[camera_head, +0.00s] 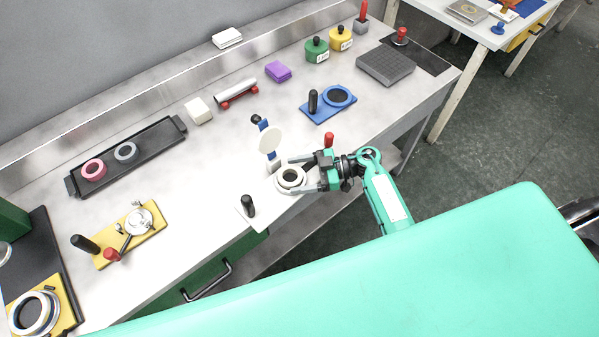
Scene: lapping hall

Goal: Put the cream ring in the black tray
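The cream ring (281,187) sits at a dark round centre on a white plate (266,214) with a black handle, near the bench's front edge. My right gripper (291,175) reaches in from the right, its fingers apart with the ring between them. Whether they press on the ring I cannot tell. The black tray (134,165) lies at the left back of the bench. A pink ring (86,174) and a grey ring (118,156) are in it, towards its left end. My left gripper is not in view.
A cream disc (270,139) on a blue-and-white stand rises just behind the gripper. A white block (198,111) is beside the tray's right end. A yellow plate (153,245) with a gauge lies in front of the tray. Bare bench lies between tray and white plate.

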